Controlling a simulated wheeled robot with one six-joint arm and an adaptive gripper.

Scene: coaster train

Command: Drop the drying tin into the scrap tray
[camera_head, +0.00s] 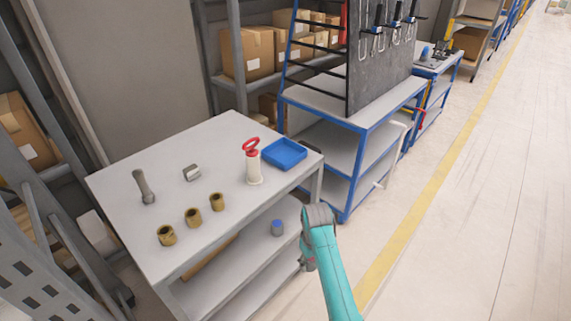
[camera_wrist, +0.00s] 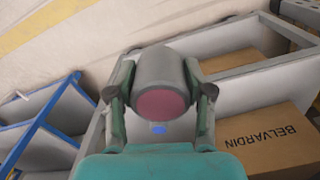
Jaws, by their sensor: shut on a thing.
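My gripper (camera_wrist: 158,92) is shut on a grey cylinder with a dull red end, which looks like the drying tin (camera_wrist: 163,68), in the wrist view. The tin sits between the two fingers. In the head view my gripper (camera_head: 307,256) is beside the right side of the grey table, below its top; the tin is not clear there. A shallow blue tray (camera_head: 284,155), likely the scrap tray, lies on the right back corner of the tabletop and looks empty. My gripper is apart from it, nearer the camera.
The grey table (camera_head: 130,205) carries a white bottle with a red handle (camera_head: 253,165) beside the tray, several brass fittings (camera_head: 193,217), a grey block (camera_head: 192,173) and a grey tool (camera_head: 144,187). A blue-framed rack (camera_head: 365,125) stands behind.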

